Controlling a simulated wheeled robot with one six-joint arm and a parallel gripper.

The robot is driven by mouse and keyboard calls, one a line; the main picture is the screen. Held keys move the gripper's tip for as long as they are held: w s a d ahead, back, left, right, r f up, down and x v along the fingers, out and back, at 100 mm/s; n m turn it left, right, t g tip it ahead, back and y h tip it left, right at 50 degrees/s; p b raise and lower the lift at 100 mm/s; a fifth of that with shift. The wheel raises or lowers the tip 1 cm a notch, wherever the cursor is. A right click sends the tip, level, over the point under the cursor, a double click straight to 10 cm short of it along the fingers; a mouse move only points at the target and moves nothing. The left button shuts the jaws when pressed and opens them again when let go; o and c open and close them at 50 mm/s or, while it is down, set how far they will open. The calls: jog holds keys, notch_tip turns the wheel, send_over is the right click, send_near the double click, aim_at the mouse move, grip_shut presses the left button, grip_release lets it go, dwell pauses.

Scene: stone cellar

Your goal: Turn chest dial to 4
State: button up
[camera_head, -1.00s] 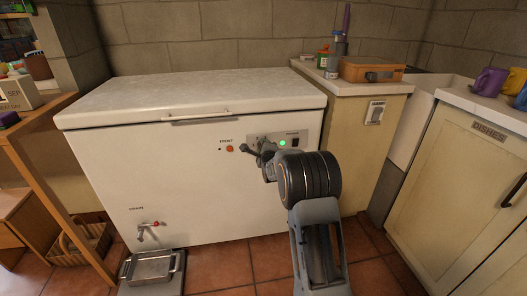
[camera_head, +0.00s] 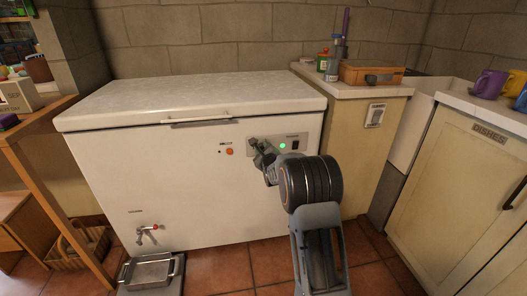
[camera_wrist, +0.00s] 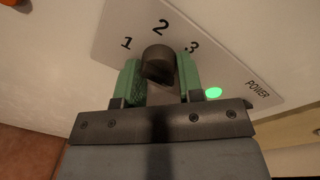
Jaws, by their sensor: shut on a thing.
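The white chest freezer (camera_head: 150,180) stands against the wall with its lid down. Its dial (camera_wrist: 158,60) is a dark grey knob on a pale panel (camera_wrist: 222,62) at the front right. The numbers 1, 2 and 3 show around the dial in the wrist view; a 4 is not visible. My gripper (camera_wrist: 158,78) is shut on the dial, with a green pad on each side of it. In the head view my gripper (camera_head: 260,150) reaches the panel and mostly covers the dial. Which number the dial points to is unclear.
A green power light (camera_head: 282,146) glows right of the dial. An orange-red lamp (camera_head: 229,151) sits left of the panel. A drain tap (camera_head: 147,231) is low on the front, above a metal tray (camera_head: 150,270). A counter (camera_head: 350,88) with jars stands at right.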

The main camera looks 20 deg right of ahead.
jog(key=o, duration=0.9)
jog(key=s+p, duration=0.1)
jog(key=s, duration=0.3)
jog(key=s+a+p, duration=0.1)
jog(key=s, duration=0.4)
jog(key=s+a+p, duration=0.1)
jog(key=s, duration=0.3)
jog(key=shift+s+a+r, duration=0.1)
jog(key=shift+s+r, duration=0.2)
jog(key=shift+r, duration=0.1)
